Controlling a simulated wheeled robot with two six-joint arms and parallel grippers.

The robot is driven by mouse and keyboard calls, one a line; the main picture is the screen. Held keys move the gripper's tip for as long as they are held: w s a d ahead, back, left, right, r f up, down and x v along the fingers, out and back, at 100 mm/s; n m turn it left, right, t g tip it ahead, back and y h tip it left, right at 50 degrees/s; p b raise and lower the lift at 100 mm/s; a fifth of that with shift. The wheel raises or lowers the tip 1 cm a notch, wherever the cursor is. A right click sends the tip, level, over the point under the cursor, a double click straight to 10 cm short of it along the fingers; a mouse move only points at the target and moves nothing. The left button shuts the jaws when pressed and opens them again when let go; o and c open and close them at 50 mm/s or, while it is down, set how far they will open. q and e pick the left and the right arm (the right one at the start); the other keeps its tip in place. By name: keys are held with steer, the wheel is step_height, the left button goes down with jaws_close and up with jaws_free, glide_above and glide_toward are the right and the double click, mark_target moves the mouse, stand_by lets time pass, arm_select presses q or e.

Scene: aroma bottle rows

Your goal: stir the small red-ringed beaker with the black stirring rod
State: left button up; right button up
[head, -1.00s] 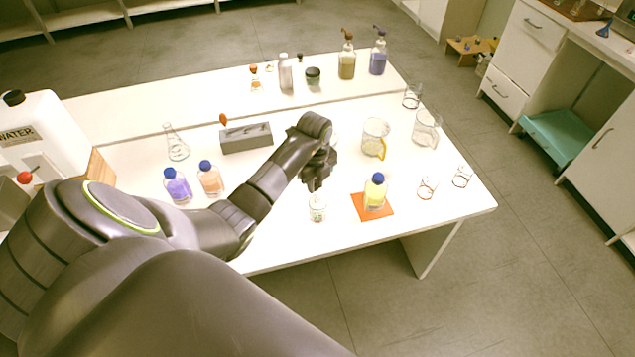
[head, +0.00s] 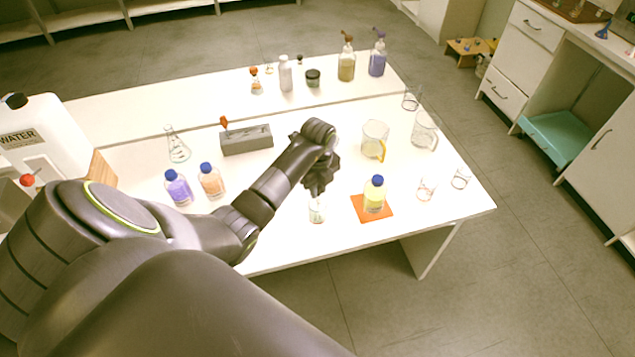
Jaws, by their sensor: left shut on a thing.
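My left gripper (head: 316,191) points down over a small clear glass vessel (head: 317,213) near the front edge of the table. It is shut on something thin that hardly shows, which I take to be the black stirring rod. The gripper hides the top of the vessel, so I cannot tell whether the rod tip is inside it. The vessel's ring colour is unclear now. A small glass beaker with an orange-red tint (head: 427,189) stands farther right, apart from the gripper. My right gripper is not in view.
A yellow bottle with a blue cap (head: 374,197) stands on an orange mat (head: 358,208) just right of the gripper. Another small beaker (head: 461,179) and a yellow-handled beaker (head: 374,141) stand farther right. A grey block (head: 246,140) and blue-capped purple (head: 178,189) and orange (head: 211,181) bottles are left.

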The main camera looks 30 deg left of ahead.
arm_select(q)
steer(key=shift+r+p, duration=3.95)
steer(key=shift+r, duration=0.75)
steer(key=shift+f, duration=0.1)
